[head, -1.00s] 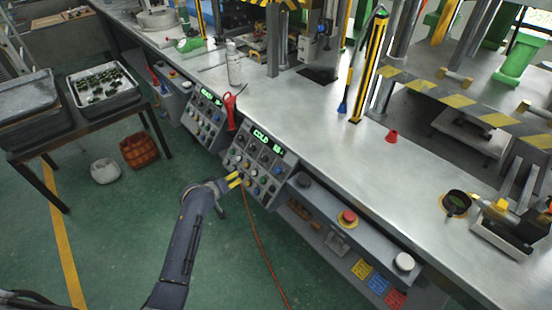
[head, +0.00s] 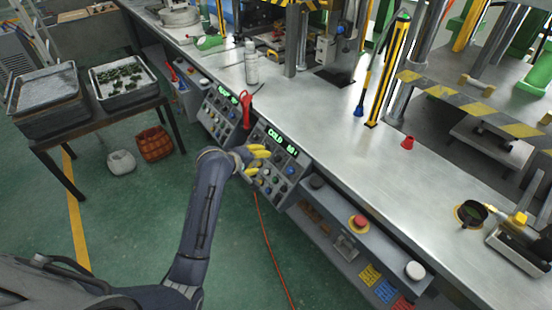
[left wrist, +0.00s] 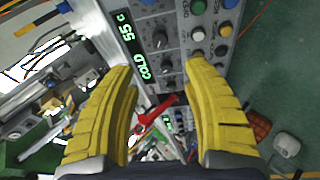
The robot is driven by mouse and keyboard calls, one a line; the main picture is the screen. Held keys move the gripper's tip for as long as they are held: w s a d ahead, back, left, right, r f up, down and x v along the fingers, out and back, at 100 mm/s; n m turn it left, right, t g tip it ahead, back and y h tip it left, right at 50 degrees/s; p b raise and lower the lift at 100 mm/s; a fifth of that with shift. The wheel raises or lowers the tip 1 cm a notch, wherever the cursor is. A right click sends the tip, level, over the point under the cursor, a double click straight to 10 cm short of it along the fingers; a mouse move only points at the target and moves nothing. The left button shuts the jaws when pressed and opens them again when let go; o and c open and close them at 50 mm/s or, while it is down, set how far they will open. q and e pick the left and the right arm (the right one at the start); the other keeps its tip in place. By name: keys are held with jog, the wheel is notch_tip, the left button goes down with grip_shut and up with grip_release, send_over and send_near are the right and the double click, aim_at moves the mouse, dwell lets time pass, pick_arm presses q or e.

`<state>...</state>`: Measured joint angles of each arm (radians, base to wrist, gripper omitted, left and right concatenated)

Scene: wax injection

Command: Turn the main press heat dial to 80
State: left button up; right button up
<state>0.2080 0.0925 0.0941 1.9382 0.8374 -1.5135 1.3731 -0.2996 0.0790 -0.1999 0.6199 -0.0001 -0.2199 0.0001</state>
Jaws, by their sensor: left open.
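The control panel (head: 290,172) on the bench front carries a green display (head: 282,142) and rows of knobs and buttons. In the left wrist view the display (left wrist: 132,45) reads COLD with what looks like 55 C. Dark dials with pointers, one upper (left wrist: 160,40) and one lower (left wrist: 167,62), sit beside it; I cannot tell which is the heat dial. My left gripper (head: 262,162) is open at the panel's left side, its yellow fingers partly hiding the controls. In the left wrist view the open gripper (left wrist: 160,74) has nothing between its fingertips. My right gripper is not in view.
A second panel (head: 217,118) stands to the left, with a red-handled tool (head: 246,106) between the panels. A red emergency button (head: 358,221) sits to the right. The floor in front is clear.

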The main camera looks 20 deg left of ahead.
aim_at(276, 158)
pick_arm(q)
jog(key=x, duration=1.4)
jog(key=shift+r, duration=0.1)
grip_shut()
